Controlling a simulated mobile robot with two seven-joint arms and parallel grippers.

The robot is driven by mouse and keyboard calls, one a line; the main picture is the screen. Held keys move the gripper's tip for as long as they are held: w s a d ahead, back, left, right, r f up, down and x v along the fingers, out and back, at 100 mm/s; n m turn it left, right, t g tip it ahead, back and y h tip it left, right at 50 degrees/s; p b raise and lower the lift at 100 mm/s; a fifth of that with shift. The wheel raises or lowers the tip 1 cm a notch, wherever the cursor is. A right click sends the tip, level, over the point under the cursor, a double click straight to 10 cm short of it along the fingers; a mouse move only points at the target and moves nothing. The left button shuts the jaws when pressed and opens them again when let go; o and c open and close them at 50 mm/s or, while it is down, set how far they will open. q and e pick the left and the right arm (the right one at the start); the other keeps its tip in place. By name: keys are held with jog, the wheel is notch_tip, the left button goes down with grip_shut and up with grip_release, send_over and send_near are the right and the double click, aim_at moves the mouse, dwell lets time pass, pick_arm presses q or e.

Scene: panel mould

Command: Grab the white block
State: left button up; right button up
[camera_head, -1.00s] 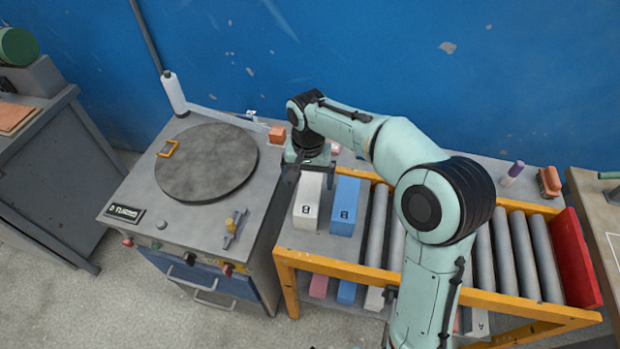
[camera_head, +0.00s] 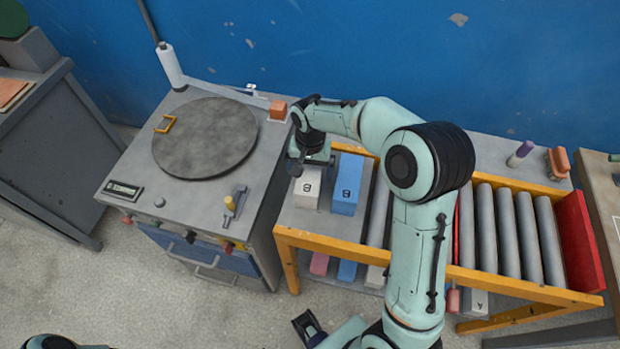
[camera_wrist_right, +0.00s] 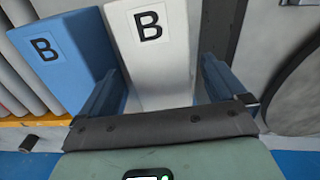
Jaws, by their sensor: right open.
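The white block (camera_head: 307,194), marked B, stands on the left end of the roller rack, left of a blue block (camera_head: 347,190) also marked B. My right gripper (camera_head: 310,166) is over the white block's far part and hides it in the head view. In the right wrist view the white block (camera_wrist_right: 158,60) lies between the two spread fingers of the right gripper (camera_wrist_right: 160,88); I cannot tell if either finger touches it. The left finger overlaps the edge of the blue block (camera_wrist_right: 62,52). A dark gripper-like part shows at the bottom of the head view, unclear.
The yellow-framed rack (camera_head: 400,257) has grey rollers and a red end plate (camera_head: 577,240). A machine with a round grey plate (camera_head: 205,138) stands to the left. More blocks lie on the lower shelf.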

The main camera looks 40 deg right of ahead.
notch_tip(320, 180, down, 4)
jog(key=shift+r, duration=0.15)
jog(key=c, duration=1.5)
jog(key=shift+w, duration=0.1)
jog(key=shift+c, duration=0.3)
jog(key=shift+r, duration=0.2)
